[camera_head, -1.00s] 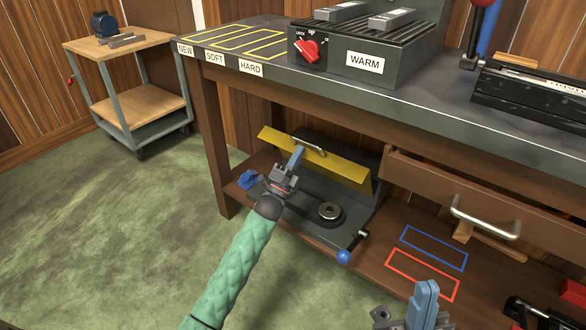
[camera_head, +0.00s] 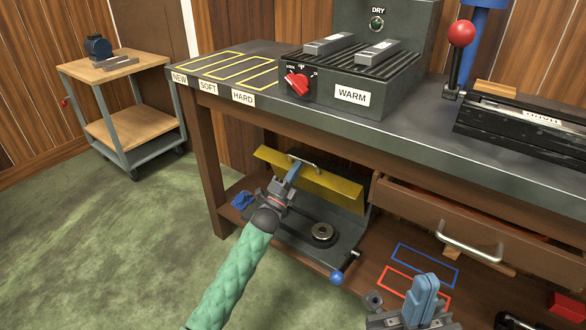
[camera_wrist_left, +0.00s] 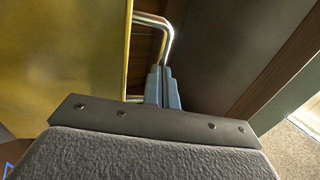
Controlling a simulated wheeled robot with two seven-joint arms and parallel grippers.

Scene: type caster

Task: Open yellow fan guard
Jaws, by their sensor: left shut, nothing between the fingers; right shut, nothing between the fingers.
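The yellow fan guard (camera_head: 330,188) is a bent sheet on a dark machine (camera_head: 345,232) on the bench's lower shelf. It slants above the machine's bed, and its metal handle (camera_head: 310,163) is on its face. My left gripper (camera_head: 292,172) is shut and empty, with its blue fingertips beside the handle. In the left wrist view, the guard (camera_wrist_left: 60,60) fills the left, and the shut fingers (camera_wrist_left: 163,85) are just below the bent end of the handle (camera_wrist_left: 168,30). Whether they touch it I cannot tell. My right gripper (camera_head: 424,292) is shut and empty at the lower right.
A round metal hub (camera_head: 322,232) and a blue ball knob (camera_head: 336,278) are at the machine's front. The benchtop (camera_head: 290,105) overhangs the guard. A drawer (camera_head: 450,225) with a metal handle is to the right. Blue and red outlines mark the shelf.

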